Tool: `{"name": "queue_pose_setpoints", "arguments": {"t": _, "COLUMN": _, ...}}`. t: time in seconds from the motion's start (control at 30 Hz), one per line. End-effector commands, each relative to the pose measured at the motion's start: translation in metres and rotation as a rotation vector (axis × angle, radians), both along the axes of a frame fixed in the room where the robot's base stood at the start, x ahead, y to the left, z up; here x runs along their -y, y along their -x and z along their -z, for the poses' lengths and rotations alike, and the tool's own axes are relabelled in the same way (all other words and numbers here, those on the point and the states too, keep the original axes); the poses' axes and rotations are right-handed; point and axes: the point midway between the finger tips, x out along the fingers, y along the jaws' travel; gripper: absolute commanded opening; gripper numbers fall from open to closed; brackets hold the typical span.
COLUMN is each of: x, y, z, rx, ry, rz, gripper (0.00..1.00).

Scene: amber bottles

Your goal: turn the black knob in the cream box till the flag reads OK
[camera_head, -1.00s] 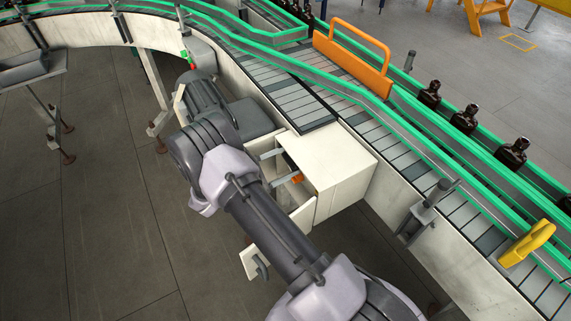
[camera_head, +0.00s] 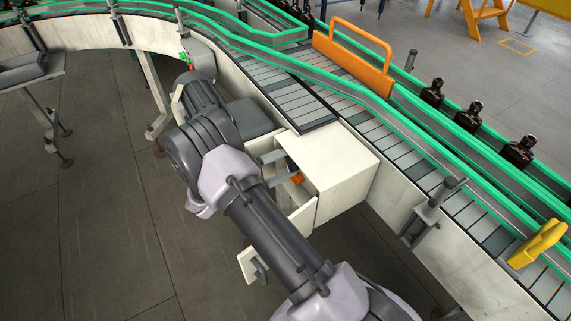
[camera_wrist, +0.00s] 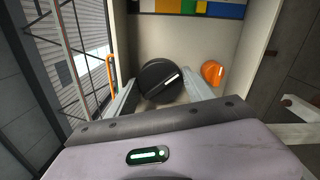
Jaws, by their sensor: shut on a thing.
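The cream box (camera_head: 345,172) hangs on the near side of the conveyor, its open side facing my arm. In the wrist view, the round black knob (camera_wrist: 160,82) with a white pointer line sits on the box's back panel. The pointer slants up to the right. My gripper (camera_wrist: 160,88) has one grey finger on each side of the knob and is shut on it. No flag reading OK can be made out.
A smaller orange knob (camera_wrist: 213,73) sits right of the black one, close to my right finger. Coloured patches (camera_wrist: 205,8) line the panel's top. A pale panel with a dark handle (camera_head: 259,268) stands below the box. Amber bottles (camera_head: 468,117) stand along the conveyor.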

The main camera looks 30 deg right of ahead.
Motion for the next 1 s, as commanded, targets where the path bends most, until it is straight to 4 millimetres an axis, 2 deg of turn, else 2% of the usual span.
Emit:
{"name": "queue_pose_setpoints", "arguments": {"t": 0.47, "x": 0.000, "y": 0.000, "z": 0.000, "rx": 0.012, "ry": 0.000, "rz": 0.000, "gripper": 0.20}}
{"name": "queue_pose_setpoints", "arguments": {"t": 0.5, "x": 0.000, "y": 0.000, "z": 0.000, "rx": 0.012, "ry": 0.000, "rz": 0.000, "gripper": 0.66}}
{"name": "queue_pose_setpoints", "arguments": {"t": 0.53, "x": 0.000, "y": 0.000, "z": 0.000, "rx": 0.012, "ry": 0.000, "rz": 0.000, "gripper": 0.69}}
{"name": "queue_pose_setpoints", "arguments": {"t": 0.83, "x": -0.004, "y": 0.001, "z": 0.000, "rx": 0.011, "ry": -0.003, "rz": 0.000, "gripper": 0.69}}
{"name": "queue_pose_setpoints", "arguments": {"t": 0.93, "x": -0.023, "y": 0.003, "z": 0.000, "rx": 0.012, "ry": -0.005, "rz": 0.000, "gripper": 0.69}}
{"name": "queue_pose_setpoints", "arguments": {"t": 1.0, "x": -0.045, "y": 0.004, "z": 0.000, "rx": 0.012, "ry": -0.004, "rz": 0.000, "gripper": 0.69}}
